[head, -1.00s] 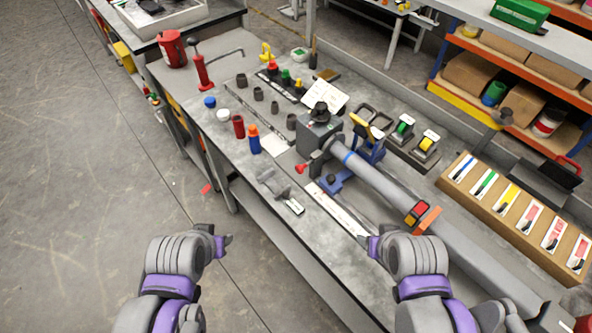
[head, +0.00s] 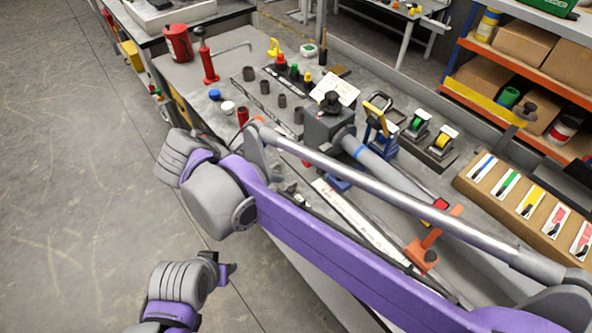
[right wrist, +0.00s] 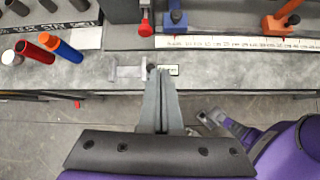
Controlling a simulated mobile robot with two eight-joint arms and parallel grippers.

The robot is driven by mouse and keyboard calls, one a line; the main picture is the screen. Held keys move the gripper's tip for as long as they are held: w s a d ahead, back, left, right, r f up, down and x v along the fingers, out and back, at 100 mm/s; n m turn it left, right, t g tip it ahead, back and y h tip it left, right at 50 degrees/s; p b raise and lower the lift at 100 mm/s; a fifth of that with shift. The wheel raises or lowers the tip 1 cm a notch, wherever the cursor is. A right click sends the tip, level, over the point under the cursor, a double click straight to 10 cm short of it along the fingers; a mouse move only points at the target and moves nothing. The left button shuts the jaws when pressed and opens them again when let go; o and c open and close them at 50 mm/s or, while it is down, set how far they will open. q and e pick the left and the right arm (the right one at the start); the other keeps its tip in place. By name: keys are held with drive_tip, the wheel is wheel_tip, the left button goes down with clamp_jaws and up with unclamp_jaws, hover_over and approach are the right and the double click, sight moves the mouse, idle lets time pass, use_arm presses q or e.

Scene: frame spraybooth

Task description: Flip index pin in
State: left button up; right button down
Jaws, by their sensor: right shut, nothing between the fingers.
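A small red knob (right wrist: 145,29) sits on the near side of the grey indexing box (head: 325,127), which carries the long grey tube. It is likely the index pin's knob, but how the pin sits cannot be told. My right gripper (right wrist: 160,74) is shut and empty. Its tips are over the table's front edge, beside a grey bracket (right wrist: 127,72) and a small white label (right wrist: 173,70), short of the red knob. In the head view my right arm hides its fingertips. My left gripper (head: 226,270) is low left, over the floor, clear of the table.
Red and blue bottles (right wrist: 64,52) stand left of my right gripper. A white scale strip (right wrist: 240,43) runs along the table, with blue and orange (head: 422,255) supports. The floor at left is clear.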

sight(309, 161)
drive_tip(key=a, duration=0.1)
drive_tip(key=a+n, duration=0.1)
drive_tip(key=a, duration=0.1)
drive_tip(key=shift+s+a+r+n+t, duration=0.1)
drive_tip(key=shift+a+r+n+t, duration=0.05)
drive_tip(key=shift+r+n+t, duration=0.2)
drive_tip(key=x, duration=0.4)
drive_tip(key=d+r+x, duration=0.1)
drive_tip(key=x, duration=0.3)
drive_tip(key=w+x, duration=0.1)
drive_tip(key=x, duration=0.2)
drive_tip(key=shift+w+d, duration=0.15)
drive_tip(key=shift+d, duration=0.25)
drive_tip(key=shift+w+d, duration=0.5)
